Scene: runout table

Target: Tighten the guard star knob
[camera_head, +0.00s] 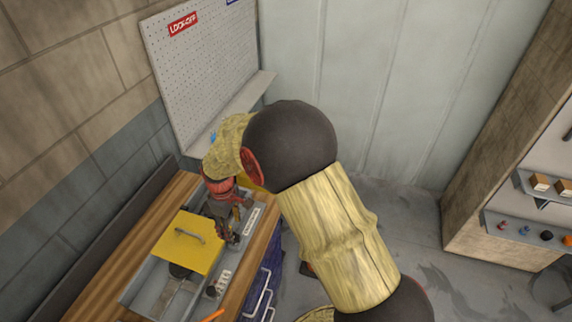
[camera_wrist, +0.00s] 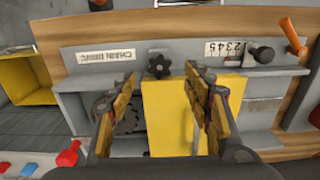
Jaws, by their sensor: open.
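The black star knob (camera_wrist: 159,65) shows in the wrist view, on a grey metal strip at the top edge of a yellow guard panel (camera_wrist: 165,118). My gripper (camera_wrist: 160,78) is open and empty. Its two fingers straddle the panel in the picture, with the knob between and just beyond the tips. I cannot tell whether either finger touches anything. In the head view my gripper (camera_head: 232,232) is over the grey machine on the bench, and my arm hides much of that area. The star knob cannot be made out there.
A "CHAIN DRIVE" label (camera_wrist: 106,55) is left of the knob. A counter (camera_wrist: 223,49), a black round knob (camera_wrist: 262,54) and an orange handle (camera_wrist: 290,34) are to its right. A yellow cover with a handle (camera_head: 180,252) lies beside my gripper. Bare wooden bench (camera_head: 105,284) runs along the left.

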